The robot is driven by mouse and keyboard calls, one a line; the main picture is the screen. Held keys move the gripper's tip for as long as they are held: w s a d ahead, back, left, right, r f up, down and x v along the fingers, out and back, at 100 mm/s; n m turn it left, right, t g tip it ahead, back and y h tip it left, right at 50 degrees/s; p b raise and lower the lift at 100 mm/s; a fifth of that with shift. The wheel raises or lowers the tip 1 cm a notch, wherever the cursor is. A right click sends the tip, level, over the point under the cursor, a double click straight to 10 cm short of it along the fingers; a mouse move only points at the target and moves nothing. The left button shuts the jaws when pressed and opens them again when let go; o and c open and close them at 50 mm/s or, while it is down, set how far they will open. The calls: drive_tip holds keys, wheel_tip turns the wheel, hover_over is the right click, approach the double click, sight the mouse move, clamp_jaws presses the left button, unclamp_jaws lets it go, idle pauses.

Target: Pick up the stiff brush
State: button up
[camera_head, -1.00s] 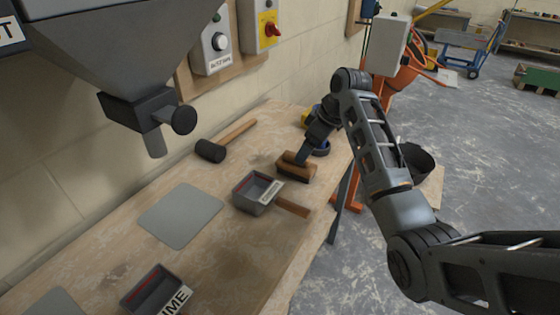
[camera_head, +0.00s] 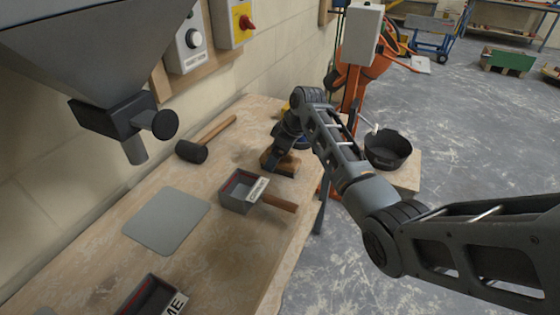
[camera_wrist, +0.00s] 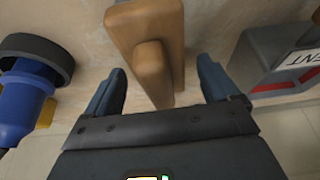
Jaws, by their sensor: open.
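The stiff brush (camera_head: 288,166) has a brown wooden body and lies on the workbench, partly hidden behind my gripper (camera_head: 275,158) in the head view. In the wrist view the brush's wooden block and raised grip (camera_wrist: 150,65) lie ahead, with the near end reaching between my fingers. My gripper (camera_wrist: 163,85) is open, one blue-grey finger on each side of the brush. I see a gap on both sides and no clear contact. The bristles are hidden in the wrist view.
A grey cement scoop box (camera_head: 240,191) with a wooden handle stands close beside the brush, and a blue and black round object (camera_wrist: 35,75) is on its other side. A mallet (camera_head: 205,139) and a grey plate (camera_head: 167,220) lie further along. A black bucket (camera_head: 387,148) stands off the bench.

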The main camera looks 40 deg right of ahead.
drive_tip(key=c, duration=1.2)
drive_tip(key=r, duration=0.3)
drive_tip(key=r+b, duration=0.1)
drive_tip(key=shift+s+d+r, duration=0.15)
drive_tip(key=shift+d+r, duration=0.1)
drive_tip(key=shift+d, duration=0.05)
drive_tip(key=s+d+r, duration=0.2)
drive_tip(key=s+d+r+b, duration=0.1)
drive_tip(key=s+d+r, duration=0.1)
drive_tip(key=s+d, duration=0.1)
drive_tip(key=s+d+r, duration=0.2)
drive_tip(key=d, duration=0.1)
drive_tip(key=shift+s+d+r, duration=0.15)
drive_tip(key=shift+d+r, duration=0.05)
drive_tip(key=shift+r, duration=0.1)
